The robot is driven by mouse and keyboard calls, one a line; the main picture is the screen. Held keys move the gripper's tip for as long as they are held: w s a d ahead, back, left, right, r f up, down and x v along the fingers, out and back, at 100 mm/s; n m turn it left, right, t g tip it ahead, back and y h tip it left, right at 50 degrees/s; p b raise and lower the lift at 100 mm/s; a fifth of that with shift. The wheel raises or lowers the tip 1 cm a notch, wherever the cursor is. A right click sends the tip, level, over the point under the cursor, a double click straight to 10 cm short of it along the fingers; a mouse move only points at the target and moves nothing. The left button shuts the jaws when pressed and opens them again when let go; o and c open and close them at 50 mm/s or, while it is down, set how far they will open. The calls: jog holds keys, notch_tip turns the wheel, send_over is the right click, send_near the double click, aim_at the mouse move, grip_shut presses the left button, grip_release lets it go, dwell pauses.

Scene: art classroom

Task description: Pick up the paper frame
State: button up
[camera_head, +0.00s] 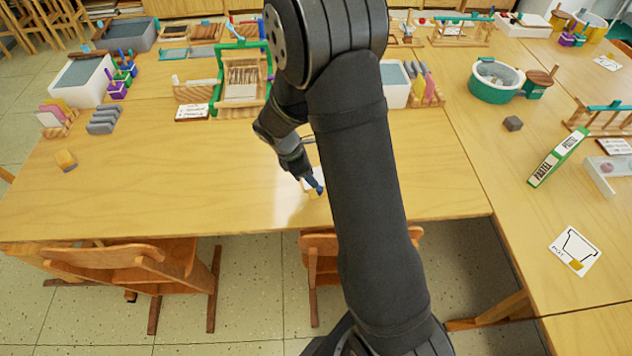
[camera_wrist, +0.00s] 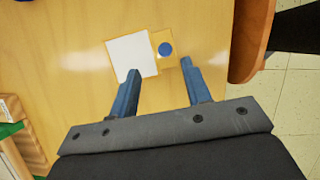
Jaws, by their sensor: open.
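A flat piece with a white square face (camera_wrist: 132,56) and a yellowish wooden strip with a round blue spot on its right lies on the table in the wrist view. It appears to be the paper frame. In the head view, part of this frame (camera_head: 313,195) shows at the fingertips near the table's front edge; my arm and fingers hide some of it. My gripper (camera_wrist: 159,66) has its two blue fingers spread apart with nothing between them. Its tips appear near the frame's near side in the wrist view. The gripper (camera_head: 316,184) points down in the head view; contact cannot be told.
A green-framed rack (camera_head: 243,82) stands behind the gripper, with a white tray (camera_head: 82,80) at the left. A green pastel box (camera_head: 558,157) and a teal tub (camera_head: 495,82) stand right. The table's front-left area is clear.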

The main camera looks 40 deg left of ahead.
jog(key=shift+s+d+x, duration=0.15)
jog(key=shift+x, duration=1.45)
jog(key=shift+s+d+x, duration=0.1)
jog(key=shift+x, duration=1.45)
grip_shut()
